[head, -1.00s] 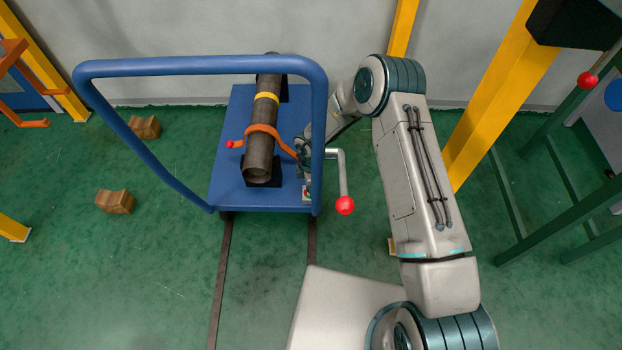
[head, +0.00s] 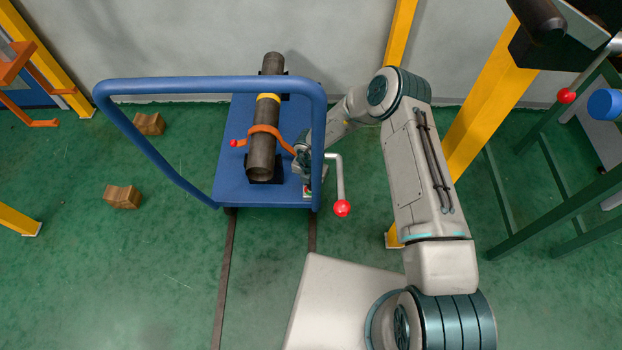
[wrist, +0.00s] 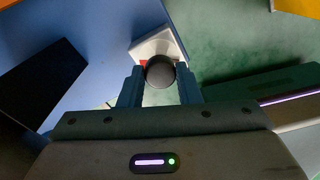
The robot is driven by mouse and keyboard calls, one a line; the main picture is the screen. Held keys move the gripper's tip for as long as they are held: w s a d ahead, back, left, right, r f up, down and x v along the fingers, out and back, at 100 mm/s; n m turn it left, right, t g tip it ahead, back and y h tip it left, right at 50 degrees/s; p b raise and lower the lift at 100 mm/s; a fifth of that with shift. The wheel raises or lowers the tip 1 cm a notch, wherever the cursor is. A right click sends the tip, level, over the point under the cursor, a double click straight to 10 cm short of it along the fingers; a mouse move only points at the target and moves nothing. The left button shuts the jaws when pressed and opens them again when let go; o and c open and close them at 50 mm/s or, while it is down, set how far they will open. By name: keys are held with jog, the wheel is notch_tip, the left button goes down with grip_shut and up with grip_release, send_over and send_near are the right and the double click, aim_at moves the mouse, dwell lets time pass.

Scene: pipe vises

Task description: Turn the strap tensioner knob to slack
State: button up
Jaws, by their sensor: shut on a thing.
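The tensioner knob (wrist: 159,73) is a round dark grey cap in the wrist view, above a pale square plate (wrist: 158,44) with a bit of red showing. My gripper (wrist: 160,92) has one finger on each side of the knob and is shut on it. In the head view my gripper (head: 303,160) is at the right side of the blue cart, partly hidden by the cart's rail; the knob cannot be made out there. The orange strap (head: 265,130) passes over a dark pipe (head: 264,155) and runs down towards my gripper.
The blue cart (head: 235,185) has a tall rail (head: 210,84) close to my arm. A crank with a red ball (head: 342,208) sticks out at the cart's right. A yellow post (head: 485,100) and green frame (head: 520,200) stand right. Brown blocks (head: 122,196) lie on the floor left.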

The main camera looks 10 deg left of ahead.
jog(key=n+p, duration=0.1)
jog(key=n, duration=0.2)
jog(key=shift+r+n, duration=0.1)
jog(key=shift+n, duration=0.3)
jog(key=n+p, duration=0.1)
jog(key=n, duration=0.2)
jog(key=shift+n, duration=0.3)
jog(key=n, duration=0.6)
jog(key=shift+p, duration=0.4)
jog(key=n, duration=0.5)
jog(key=shift+n, duration=0.4)
jog(key=n, duration=0.5)
jog(key=shift+y, duration=0.3)
jog(key=o, duration=1)
jog(key=shift+c, duration=0.2)
